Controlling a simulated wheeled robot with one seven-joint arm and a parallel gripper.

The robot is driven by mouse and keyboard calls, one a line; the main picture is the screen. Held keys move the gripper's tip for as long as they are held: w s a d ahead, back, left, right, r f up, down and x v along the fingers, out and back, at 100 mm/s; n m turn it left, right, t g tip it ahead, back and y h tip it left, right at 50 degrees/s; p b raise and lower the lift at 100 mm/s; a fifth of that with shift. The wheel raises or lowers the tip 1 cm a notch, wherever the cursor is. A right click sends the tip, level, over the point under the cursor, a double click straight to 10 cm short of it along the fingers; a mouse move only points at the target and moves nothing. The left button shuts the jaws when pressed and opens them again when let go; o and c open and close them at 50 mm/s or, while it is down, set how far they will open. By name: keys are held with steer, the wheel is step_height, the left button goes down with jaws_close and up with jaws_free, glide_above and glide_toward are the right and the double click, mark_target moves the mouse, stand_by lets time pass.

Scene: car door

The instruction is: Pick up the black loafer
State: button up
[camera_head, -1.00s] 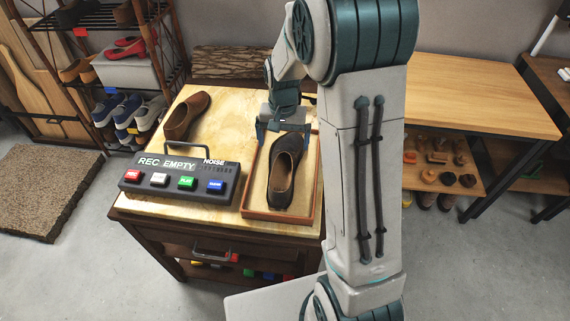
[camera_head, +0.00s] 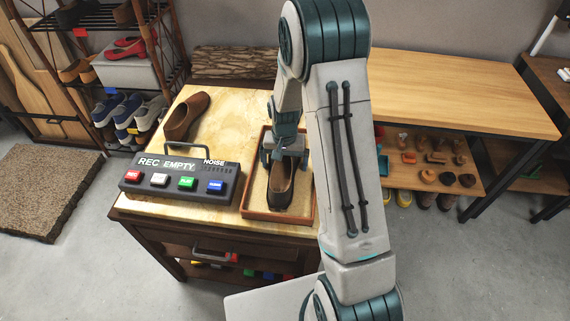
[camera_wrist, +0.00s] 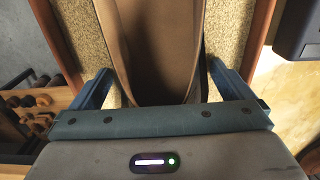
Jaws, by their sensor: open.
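The black loafer (camera_head: 281,190) lies in a shallow brown-rimmed tray (camera_head: 250,213) on the wooden cabinet top, toe facing the front edge. It looks dark with a brownish inside, which also shows in the wrist view (camera_wrist: 155,45). My gripper (camera_head: 284,159) is low over the rear part of the loafer and hides its heel. In the wrist view my gripper (camera_wrist: 162,70) is open, with one blue finger on each side of the shoe. Visible gaps separate both fingers from the shoe sides.
A brown shoe (camera_head: 187,116) stands on the cabinet top (camera_head: 223,124) left of the tray. A dark box with colored buttons (camera_head: 180,181) and a raised handle sits close to the tray's left wall. A shoe rack stands at left, a wooden table (camera_head: 465,90) at right.

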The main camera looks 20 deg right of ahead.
steer(key=c, duration=1.1)
steer(key=shift+c, duration=0.5)
steer(key=shift+r, duration=0.15)
